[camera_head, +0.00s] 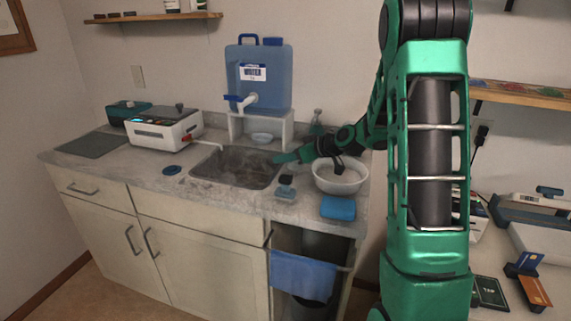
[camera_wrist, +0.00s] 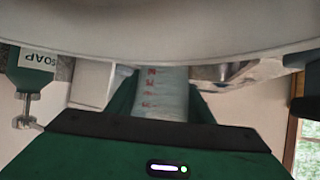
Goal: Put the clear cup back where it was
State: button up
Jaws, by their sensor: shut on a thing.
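My gripper (camera_head: 288,157) reaches left from the arm to the right end of the sink, just past the white basin. In the wrist view my gripper (camera_wrist: 162,100) is shut on a clear cup (camera_wrist: 162,92) with red markings, held between its two green fingers. The wrist view is upside down, and only part of the cup shows. I cannot make out the cup in the head view, nor whether it touches anything below.
The white basin (camera_head: 340,180) stands on the counter under my arm. Its pale rim also fills the top of the wrist view (camera_wrist: 160,30). A blue water tank (camera_head: 262,92) stands behind the sink (camera_head: 235,168). A soap bottle (camera_wrist: 35,62) is near my gripper. A blue sponge (camera_head: 338,208) lies in front.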

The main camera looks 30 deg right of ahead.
jog(key=shift+f, duration=1.2)
jog(key=shift+f, duration=0.1)
jog(key=o, duration=1.1)
jog(key=shift+s, duration=0.1)
jog(key=v, duration=1.2)
